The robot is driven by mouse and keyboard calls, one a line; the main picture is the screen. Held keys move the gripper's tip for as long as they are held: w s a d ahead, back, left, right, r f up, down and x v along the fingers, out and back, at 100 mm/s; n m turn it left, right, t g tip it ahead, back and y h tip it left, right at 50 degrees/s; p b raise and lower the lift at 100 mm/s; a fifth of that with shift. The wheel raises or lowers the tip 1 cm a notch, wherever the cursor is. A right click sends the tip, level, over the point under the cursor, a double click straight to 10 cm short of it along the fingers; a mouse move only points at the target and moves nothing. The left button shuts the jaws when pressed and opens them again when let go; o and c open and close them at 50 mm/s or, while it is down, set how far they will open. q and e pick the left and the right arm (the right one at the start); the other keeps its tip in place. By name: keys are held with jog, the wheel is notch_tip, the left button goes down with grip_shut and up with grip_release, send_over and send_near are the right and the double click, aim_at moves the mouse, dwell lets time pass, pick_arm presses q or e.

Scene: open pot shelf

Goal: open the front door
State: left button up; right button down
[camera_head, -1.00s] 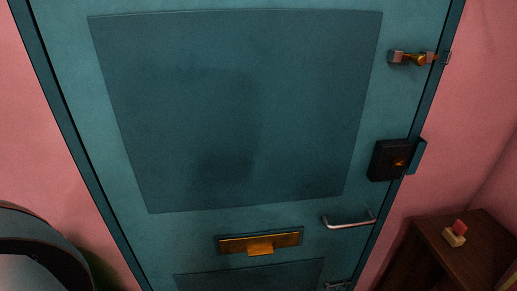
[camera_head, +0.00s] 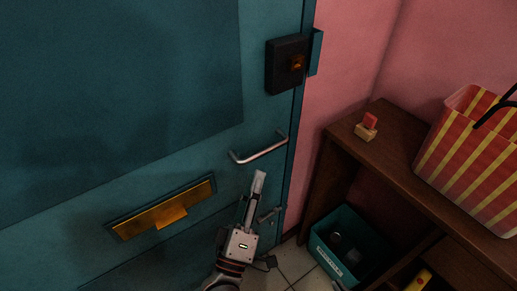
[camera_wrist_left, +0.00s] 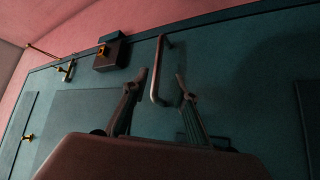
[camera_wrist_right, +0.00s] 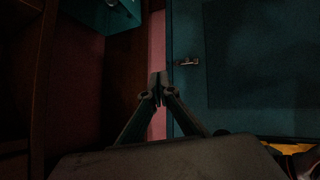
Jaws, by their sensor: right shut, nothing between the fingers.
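The teal front door (camera_head: 150,110) looks closed. Its silver bar handle (camera_head: 261,151) sits near the right edge, under a dark lock box (camera_head: 287,63). My left gripper (camera_head: 258,180) is just below the handle in the head view, fingers pointing toward it. In the left wrist view the open fingers (camera_wrist_left: 161,78) show the handle (camera_wrist_left: 157,85) in the gap between them; contact cannot be told. The lock box (camera_wrist_left: 110,52) is beyond. My right gripper (camera_wrist_right: 156,80) shows only in its own wrist view, shut and empty, with a small latch (camera_wrist_right: 188,62) on the door beyond.
A brass mail slot (camera_head: 165,207) is left of the left gripper. A wooden shelf (camera_head: 395,150) stands right of the door, bearing a small red-and-tan object (camera_head: 366,127) and a striped bag (camera_head: 470,155). A teal crate (camera_head: 322,243) sits low inside it.

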aim_at(262, 152)
pick_arm(q)
jog(key=x, duration=0.8)
jog(key=shift+r, duration=0.3)
grip_shut()
